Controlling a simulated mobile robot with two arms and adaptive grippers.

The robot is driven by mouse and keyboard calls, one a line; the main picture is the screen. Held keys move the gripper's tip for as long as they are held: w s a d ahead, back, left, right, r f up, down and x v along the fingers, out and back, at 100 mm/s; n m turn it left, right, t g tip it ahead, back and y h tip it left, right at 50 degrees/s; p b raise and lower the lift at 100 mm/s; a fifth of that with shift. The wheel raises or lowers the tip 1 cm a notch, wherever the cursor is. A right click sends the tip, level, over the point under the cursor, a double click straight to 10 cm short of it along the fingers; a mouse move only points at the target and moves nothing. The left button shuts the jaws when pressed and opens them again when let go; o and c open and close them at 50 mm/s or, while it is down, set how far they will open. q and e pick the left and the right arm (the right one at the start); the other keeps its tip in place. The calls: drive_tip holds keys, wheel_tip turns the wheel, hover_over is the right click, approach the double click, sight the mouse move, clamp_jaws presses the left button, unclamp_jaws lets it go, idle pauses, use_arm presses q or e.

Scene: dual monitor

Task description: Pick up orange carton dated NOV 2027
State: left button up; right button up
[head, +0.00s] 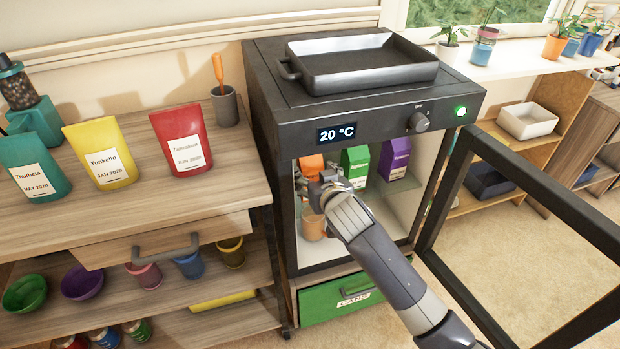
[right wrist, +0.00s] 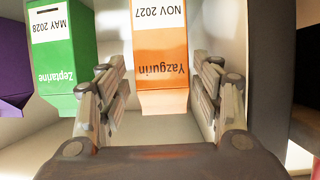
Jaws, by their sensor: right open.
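The orange carton (head: 312,163) stands inside the small open fridge, at the left of a row, partly hidden by my right gripper (head: 323,184). In the right wrist view the orange carton (right wrist: 160,45) appears upside down, with "Yazgurin" and "NOV 2027" on its label. My right gripper is open in front of it, one finger toward each side. The fingertips frame its lower part in that picture, with gaps visible; whether they reach past its front face is unclear. My left gripper is not in view.
A green carton (head: 354,167), dated MAY 2028 in the wrist view, and a purple carton (head: 395,159) stand to the right. An orange-brown cup (head: 313,227) is lower in the fridge (head: 262,95). The fridge door (head: 540,190) stands open at right. A pan (head: 360,62) is on top.

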sight(313, 175)
drive_tip(key=b+x, duration=0.1)
drive_tip(key=x, duration=0.2)
drive_tip(key=shift+w+a+f, duration=0.2)
drive_tip(key=shift+w+f, duration=0.05)
drive_tip(key=shift+f, duration=0.1)
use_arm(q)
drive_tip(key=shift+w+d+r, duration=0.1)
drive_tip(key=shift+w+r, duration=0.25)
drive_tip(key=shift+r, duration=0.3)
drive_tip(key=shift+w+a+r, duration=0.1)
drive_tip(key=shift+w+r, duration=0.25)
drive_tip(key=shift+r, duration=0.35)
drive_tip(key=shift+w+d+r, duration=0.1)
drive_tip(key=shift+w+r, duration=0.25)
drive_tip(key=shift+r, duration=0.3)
use_arm(e)
drive_tip(key=shift+w+a+f, duration=0.15)
drive_tip(key=shift+w+f, duration=0.1)
drive_tip(key=shift+w, duration=0.4)
drive_tip(key=c, duration=1.2)
drive_tip(key=shift+o, duration=0.2)
drive_tip(key=shift+r, duration=0.1)
